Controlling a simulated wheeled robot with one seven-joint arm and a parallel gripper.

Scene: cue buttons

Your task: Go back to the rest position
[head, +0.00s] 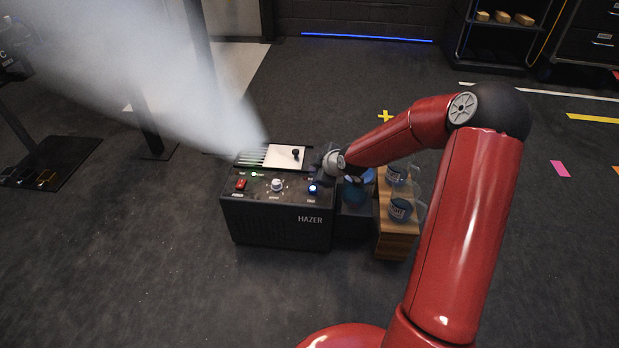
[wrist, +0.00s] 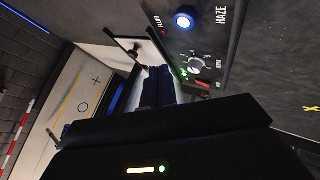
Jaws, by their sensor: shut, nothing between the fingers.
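The black hazer (head: 275,228) stands on the floor in the middle of the head view. Its top carries a red switch (head: 241,185), a pale knob (head: 277,185) and a blue-lit button (head: 312,189). The button also glows in the wrist view (wrist: 183,21), near the knob (wrist: 195,66) and a green light. A thick plume of haze (head: 180,85) streams up and left from the machine. My gripper (wrist: 158,86) is shut and empty, over the hazer's top. In the head view my red arm reaches in from the right, and the fingers are mostly hidden behind the wrist.
A pale plate with a black knob (head: 287,156) lies on the hazer's rear top. Shelves (head: 497,45) stand far right. The front floor is clear.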

